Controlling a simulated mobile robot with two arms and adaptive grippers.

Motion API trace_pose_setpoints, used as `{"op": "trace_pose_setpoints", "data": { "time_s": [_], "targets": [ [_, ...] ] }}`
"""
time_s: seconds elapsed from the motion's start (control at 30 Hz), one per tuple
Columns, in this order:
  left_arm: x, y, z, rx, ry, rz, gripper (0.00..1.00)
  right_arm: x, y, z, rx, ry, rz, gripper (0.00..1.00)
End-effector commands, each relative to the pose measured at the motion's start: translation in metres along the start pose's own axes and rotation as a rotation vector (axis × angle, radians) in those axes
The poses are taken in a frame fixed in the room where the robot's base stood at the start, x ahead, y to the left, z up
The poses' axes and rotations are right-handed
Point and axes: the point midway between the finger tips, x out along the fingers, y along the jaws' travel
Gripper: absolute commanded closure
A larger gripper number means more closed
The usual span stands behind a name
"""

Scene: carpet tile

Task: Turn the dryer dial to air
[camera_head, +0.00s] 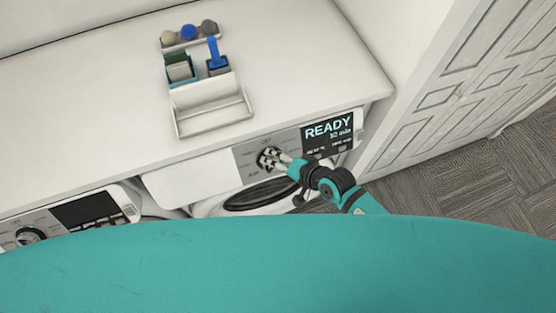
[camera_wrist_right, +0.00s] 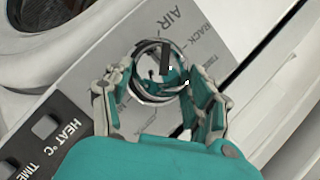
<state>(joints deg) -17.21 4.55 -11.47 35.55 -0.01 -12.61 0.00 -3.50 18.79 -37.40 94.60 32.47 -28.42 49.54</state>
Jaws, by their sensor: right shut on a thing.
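The dryer (camera_head: 245,200) stands under the counter at the right, with a dark round door below its control panel. Its display (camera_head: 328,131) reads READY. The dial (camera_head: 268,158) is a round shiny knob on the grey panel; it also shows in the right wrist view (camera_wrist_right: 160,70). A dark mark on the dial lies toward the AIR label (camera_wrist_right: 174,18), but I cannot tell its exact setting. My right gripper (camera_head: 277,160) is at the dial, its fingers on either side of it, shut on it; the fingers also show in the wrist view (camera_wrist_right: 160,98). My left gripper is not in view.
A second machine (camera_head: 70,215) with its own dial stands at the left. The white counter (camera_head: 90,90) above holds an open white caddy (camera_head: 210,105) with brushes and a small tray of round items (camera_head: 190,33). A panelled white door (camera_head: 475,80) is at the right, over grey carpet.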

Motion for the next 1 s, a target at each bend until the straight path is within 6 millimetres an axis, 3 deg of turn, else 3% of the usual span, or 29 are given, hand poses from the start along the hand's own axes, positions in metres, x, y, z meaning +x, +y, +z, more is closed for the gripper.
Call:
{"op": "trace_pose_setpoints", "data": {
  "time_s": [0.7, 0.73, 0.9, 1.0],
  "targets": [
    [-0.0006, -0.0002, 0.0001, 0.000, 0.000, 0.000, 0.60, 0.0003, 0.0007, 0.0020, -0.062, -0.007, 0.036, 0.76],
    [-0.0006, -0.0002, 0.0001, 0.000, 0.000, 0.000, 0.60, 0.0003, 0.0008, 0.0021, -0.062, -0.007, 0.036, 0.40],
    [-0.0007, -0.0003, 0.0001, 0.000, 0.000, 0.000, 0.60, 0.0002, 0.0002, 0.0015, -0.062, -0.006, 0.034, 0.19],
    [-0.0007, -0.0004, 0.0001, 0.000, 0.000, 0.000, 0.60, 0.0001, -0.0001, 0.0010, -0.062, -0.005, 0.034, 0.19]
  ]
}}
